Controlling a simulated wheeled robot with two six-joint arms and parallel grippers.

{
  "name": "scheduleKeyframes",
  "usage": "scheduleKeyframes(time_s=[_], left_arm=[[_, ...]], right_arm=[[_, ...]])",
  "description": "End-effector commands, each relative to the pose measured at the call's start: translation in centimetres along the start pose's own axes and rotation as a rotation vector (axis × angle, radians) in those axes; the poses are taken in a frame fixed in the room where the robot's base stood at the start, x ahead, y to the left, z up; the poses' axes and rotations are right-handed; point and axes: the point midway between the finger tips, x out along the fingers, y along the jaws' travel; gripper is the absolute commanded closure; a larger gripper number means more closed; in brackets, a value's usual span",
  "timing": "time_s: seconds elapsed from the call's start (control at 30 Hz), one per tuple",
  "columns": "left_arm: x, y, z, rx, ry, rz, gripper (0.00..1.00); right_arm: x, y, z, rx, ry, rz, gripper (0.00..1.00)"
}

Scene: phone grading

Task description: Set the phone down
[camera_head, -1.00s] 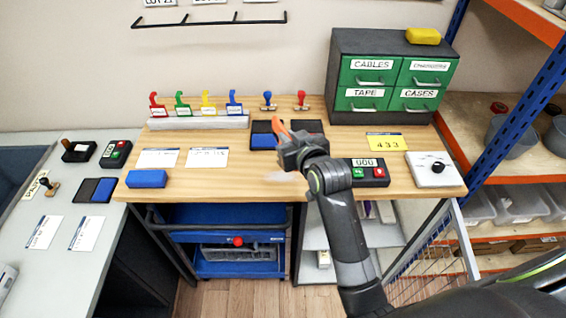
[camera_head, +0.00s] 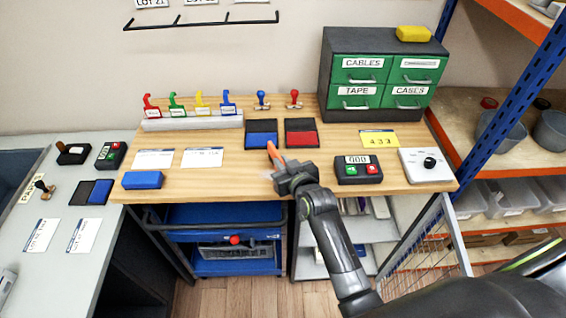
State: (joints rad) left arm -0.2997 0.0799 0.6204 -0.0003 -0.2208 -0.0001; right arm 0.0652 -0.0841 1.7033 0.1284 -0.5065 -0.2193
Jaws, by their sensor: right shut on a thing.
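My right gripper (camera_head: 280,166) is over the front middle of the wooden bench (camera_head: 230,185), in front of the blue and red ink pads. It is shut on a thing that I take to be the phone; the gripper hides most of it. An orange piece (camera_head: 273,152) shows at the jaws, and a faint pale patch shows to their left. I cannot tell whether the held thing touches the bench top. My left gripper is not in view.
Behind are a blue ink pad (camera_head: 261,139), a red ink pad (camera_head: 301,138) and a green-drawer cabinet (camera_head: 380,60). To the right are a keypad box (camera_head: 358,170) and a dial box (camera_head: 427,166). Two white cards (camera_head: 202,158) and a blue block (camera_head: 143,180) lie left.

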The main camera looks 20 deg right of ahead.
Motion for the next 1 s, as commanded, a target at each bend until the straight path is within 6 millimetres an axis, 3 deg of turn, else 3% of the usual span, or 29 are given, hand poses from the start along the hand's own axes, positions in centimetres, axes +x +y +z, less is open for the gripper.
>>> scheduleKeyframes(time_s=[0.1,0.13,0.3,0.67,1.0], left_arm=[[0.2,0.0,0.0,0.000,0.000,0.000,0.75],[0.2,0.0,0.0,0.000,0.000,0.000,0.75],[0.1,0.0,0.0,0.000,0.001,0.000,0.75],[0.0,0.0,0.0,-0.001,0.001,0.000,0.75],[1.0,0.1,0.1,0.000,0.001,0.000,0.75]], right_arm=[[0.1,0.0,0.3,0.000,0.002,0.000,1.00],[0.1,0.0,0.3,0.000,0.001,0.000,0.87],[0.1,0.0,0.2,0.000,0.000,0.000,0.67],[-0.2,0.0,0.0,0.000,0.000,0.000,0.67],[-4.7,0.0,0.2,0.003,0.000,0.001,0.67]])
